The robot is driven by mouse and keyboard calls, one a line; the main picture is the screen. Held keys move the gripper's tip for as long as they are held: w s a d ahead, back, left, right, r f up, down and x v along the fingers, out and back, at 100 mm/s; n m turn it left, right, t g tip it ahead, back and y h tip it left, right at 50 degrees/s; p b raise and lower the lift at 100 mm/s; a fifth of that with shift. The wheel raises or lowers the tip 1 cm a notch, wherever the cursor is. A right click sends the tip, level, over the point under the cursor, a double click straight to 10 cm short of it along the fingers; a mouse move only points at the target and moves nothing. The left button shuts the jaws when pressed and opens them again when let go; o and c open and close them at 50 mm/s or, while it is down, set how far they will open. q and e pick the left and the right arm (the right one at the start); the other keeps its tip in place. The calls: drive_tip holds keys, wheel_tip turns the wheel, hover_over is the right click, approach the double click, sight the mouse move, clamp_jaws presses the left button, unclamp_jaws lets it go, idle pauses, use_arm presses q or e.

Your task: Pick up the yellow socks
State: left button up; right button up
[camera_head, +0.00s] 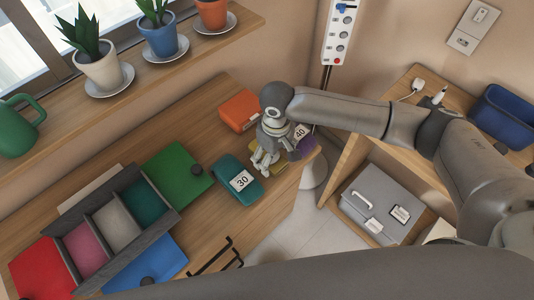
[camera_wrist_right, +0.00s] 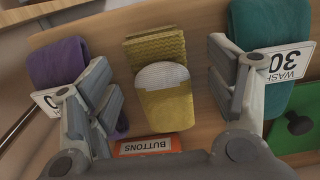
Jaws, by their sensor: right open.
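The yellow socks (camera_wrist_right: 162,90) lie on the wooden surface in the middle of the right wrist view, a ribbed part behind and a pale-topped part in front. In the head view only a bit of yellow (camera_head: 281,168) shows, mostly hidden by my right gripper (camera_head: 264,158). My right gripper (camera_wrist_right: 160,85) is open, one finger on each side of the socks, with gaps between fingers and socks. It holds nothing. My left gripper is not in view.
A purple cloth (camera_wrist_right: 58,62) and a teal cloth (camera_head: 236,181) tagged 30 flank the socks. An orange box (camera_head: 241,110) labelled BUTTONS is close by. A divided tray (camera_head: 122,226) stands at left; potted plants (camera_head: 97,60) line the sill.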

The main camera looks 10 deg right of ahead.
drive_tip(key=shift+w+f, duration=0.15)
drive_tip(key=shift+f, duration=1.4)
drive_tip(key=shift+c, duration=0.4)
drive_tip(key=c, duration=1)
drive_tip(key=shift+r, duration=0.15)
